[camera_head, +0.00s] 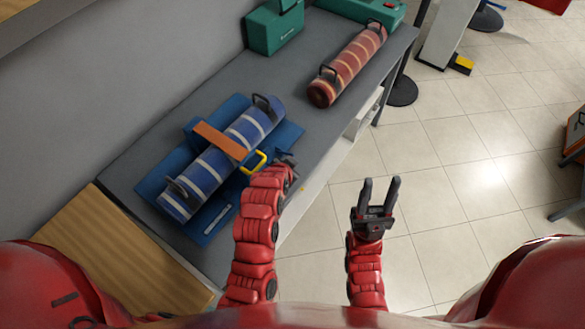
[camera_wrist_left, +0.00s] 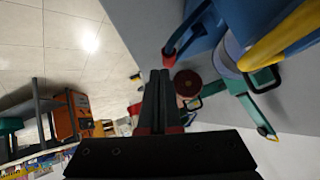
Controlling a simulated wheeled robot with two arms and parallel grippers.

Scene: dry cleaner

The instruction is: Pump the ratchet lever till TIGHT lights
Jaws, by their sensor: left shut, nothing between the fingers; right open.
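A blue roll with pale stripes (camera_head: 226,158) lies on a blue cradle (camera_head: 287,134) on the grey bench, with an orange strap (camera_head: 220,140) across its middle. A yellow ratchet lever (camera_head: 254,163) stands at the cradle's front side, by the strap's end. It also shows at the upper right of the left wrist view (camera_wrist_left: 285,38). My left gripper (camera_head: 287,161) is just right of the lever, apart from it. In the left wrist view its fingers (camera_wrist_left: 159,78) are together and empty. My right gripper (camera_head: 379,190) is open and empty over the floor. I cannot make out a TIGHT light.
A red striped roll (camera_head: 348,65) lies farther along the bench. Green machines (camera_head: 274,27) stand at the back. A pale label plate (camera_head: 217,218) is at the cradle's near end. The tiled floor (camera_head: 440,160) right of the bench is mostly clear.

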